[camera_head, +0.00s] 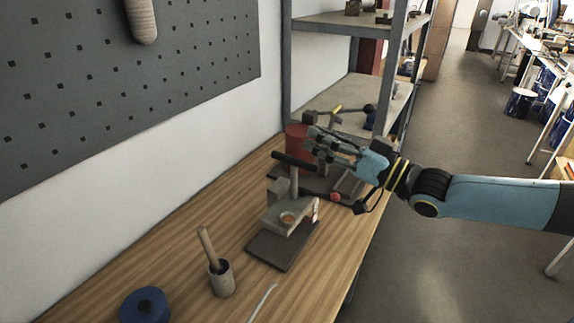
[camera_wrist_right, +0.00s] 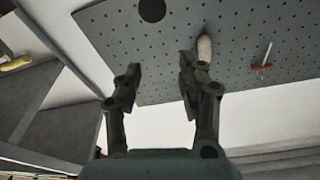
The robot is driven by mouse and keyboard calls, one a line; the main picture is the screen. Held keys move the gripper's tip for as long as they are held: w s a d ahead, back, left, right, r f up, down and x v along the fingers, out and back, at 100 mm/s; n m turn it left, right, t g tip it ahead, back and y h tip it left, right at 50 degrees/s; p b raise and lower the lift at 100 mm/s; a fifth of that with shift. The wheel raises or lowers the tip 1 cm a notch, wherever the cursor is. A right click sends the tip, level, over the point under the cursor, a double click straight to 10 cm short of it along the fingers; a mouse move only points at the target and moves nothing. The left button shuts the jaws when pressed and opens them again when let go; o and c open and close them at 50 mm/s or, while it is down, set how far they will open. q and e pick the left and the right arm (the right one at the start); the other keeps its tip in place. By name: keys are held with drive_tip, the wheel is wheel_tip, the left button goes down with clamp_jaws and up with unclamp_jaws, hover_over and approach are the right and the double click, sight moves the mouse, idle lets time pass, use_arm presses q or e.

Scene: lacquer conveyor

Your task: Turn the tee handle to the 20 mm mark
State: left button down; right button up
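The tee handle (camera_head: 296,161) is a dark bar across the top of an upright screw in a grey press frame (camera_head: 285,214). The press stands on a dark base plate (camera_head: 283,247) on the wooden bench. A small pale strip (camera_head: 315,210) is on the frame's right side; its marks are too small to read. My right gripper (camera_head: 312,140) is above and slightly right of the tee handle in the head view, apparently not gripping it. In the right wrist view its two fingers (camera_wrist_right: 158,75) are apart with nothing between them. My left gripper is not in view.
A red cylinder (camera_head: 298,138) and a second device with a red knob (camera_head: 335,196) are behind the press. A cup with a wooden-handled tool (camera_head: 222,281) and a blue roll (camera_head: 146,305) are in front. A pegboard (camera_head: 150,75) hangs left; metal shelving (camera_head: 352,27) stands behind.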

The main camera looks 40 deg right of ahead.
sight(300, 160)
drive_tip(key=s+f+g, duration=0.2)
drive_tip(key=s+f, duration=0.4)
drive_tip(key=x, duration=0.4)
drive_tip(key=b+x, duration=0.1)
drive_tip(key=x, duration=0.4)
drive_tip(key=shift+d+f, duration=0.2)
drive_tip(key=shift+d, duration=0.05)
drive_tip(key=shift+w+a, duration=0.2)
drive_tip(key=shift+w, duration=0.45)
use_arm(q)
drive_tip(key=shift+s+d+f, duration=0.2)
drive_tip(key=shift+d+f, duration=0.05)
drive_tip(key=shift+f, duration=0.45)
use_arm(e)
drive_tip(key=shift+c, duration=0.9)
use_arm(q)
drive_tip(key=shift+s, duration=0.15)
use_arm(e)
clamp_jaws()
